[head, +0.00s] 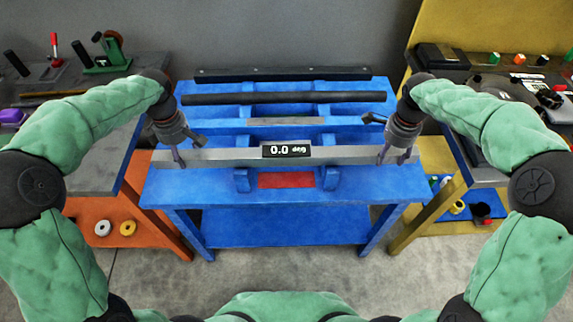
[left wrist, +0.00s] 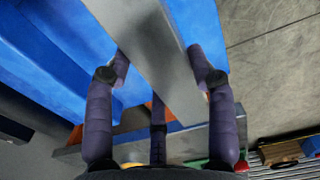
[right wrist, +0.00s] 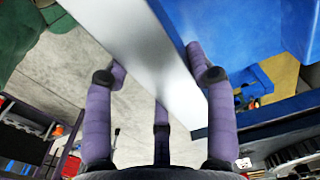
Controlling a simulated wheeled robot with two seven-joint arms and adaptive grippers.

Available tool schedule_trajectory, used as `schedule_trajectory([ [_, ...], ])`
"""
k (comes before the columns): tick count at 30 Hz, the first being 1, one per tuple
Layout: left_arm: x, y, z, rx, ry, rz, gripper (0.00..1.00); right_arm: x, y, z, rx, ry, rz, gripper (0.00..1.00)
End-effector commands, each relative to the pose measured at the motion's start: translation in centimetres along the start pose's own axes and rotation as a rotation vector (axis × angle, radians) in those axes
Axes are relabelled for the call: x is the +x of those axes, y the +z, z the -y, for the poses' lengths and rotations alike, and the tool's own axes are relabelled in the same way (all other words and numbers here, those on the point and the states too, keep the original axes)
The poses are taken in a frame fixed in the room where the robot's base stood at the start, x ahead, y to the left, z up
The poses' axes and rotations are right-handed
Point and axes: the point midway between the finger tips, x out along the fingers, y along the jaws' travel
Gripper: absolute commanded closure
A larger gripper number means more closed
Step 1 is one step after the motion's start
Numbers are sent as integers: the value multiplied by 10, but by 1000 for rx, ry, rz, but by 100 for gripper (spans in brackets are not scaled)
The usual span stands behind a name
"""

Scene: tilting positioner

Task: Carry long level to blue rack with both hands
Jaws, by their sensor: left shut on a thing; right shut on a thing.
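The long level (head: 222,156) is a grey bar with a display reading 0.0 deg. It lies crosswise over the front of the blue rack (head: 165,191), and looks horizontal. My left gripper (head: 179,160) is shut on its left end, the bar (left wrist: 150,50) passing between the fingers. My right gripper (head: 396,154) is shut on its right end, which also shows between the fingers in the right wrist view (right wrist: 135,45). Two blue cradles (head: 242,181) stand directly under the level; I cannot tell whether it touches them.
Behind the level, a dark round bar (head: 285,98) and a dark flat bar (head: 285,74) lie on the rack. A red patch (head: 286,181) is between the front cradles. An orange bench (head: 140,215) stands left, a yellow bench (head: 432,215) right.

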Motion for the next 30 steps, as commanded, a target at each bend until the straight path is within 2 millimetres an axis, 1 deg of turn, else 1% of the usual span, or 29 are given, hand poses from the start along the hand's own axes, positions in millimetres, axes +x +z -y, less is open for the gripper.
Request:
schedule_trajectory([
  [10,13,0,-1,-1,4,0,100,13,0,1,1,-4,0,100],
  [11,13,0,0,0,0,0,39,14,0,0,0,0,0,39],
  [12,13,0,0,0,0,0,27,13,0,0,0,0,0,27],
  [13,12,0,0,0,0,0,21,12,0,0,0,0,0,21],
  [24,11,0,0,0,1,0,21,12,0,0,0,0,0,21],
  [26,7,0,-1,0,2,0,21,12,0,0,0,0,0,21],
  [30,-10,0,-1,1,4,0,21,12,0,0,0,0,0,21],
])
